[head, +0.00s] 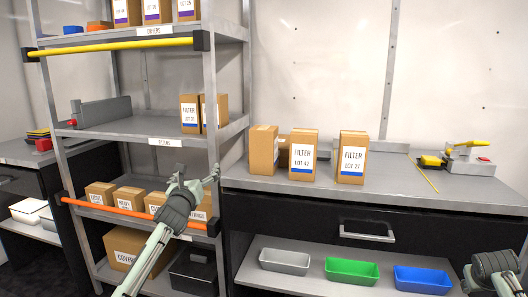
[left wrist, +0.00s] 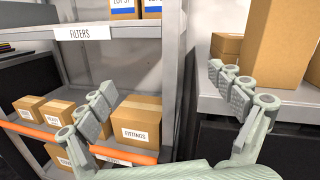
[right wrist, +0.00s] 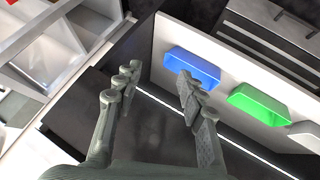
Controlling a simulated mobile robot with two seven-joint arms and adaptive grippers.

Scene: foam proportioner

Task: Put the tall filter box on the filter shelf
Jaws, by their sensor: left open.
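Several brown filter boxes stand upright on the workbench: one labelled LOT 42 (head: 302,158), one labelled LOT 27 (head: 352,158), a turned one (head: 263,150) at the left, and a lower one behind. LOT 42 and the turned box look about equally tall. The filter shelf (head: 140,126), labelled FILTERS, is the rack's middle level; two filter boxes (head: 189,113) stand at its right end. My left gripper (head: 197,178) is open and empty, in front of the rack below this shelf, left of the bench boxes. My right gripper (right wrist: 158,78) is open and empty.
The shelf's middle is clear; a grey bracket-like object (head: 100,111) stands at its left. An orange bar (head: 135,215) crosses the lower shelf, which holds small boxes. A yellow bar (head: 115,47) crosses above. Grey, green (head: 352,271) and blue bins sit under the bench.

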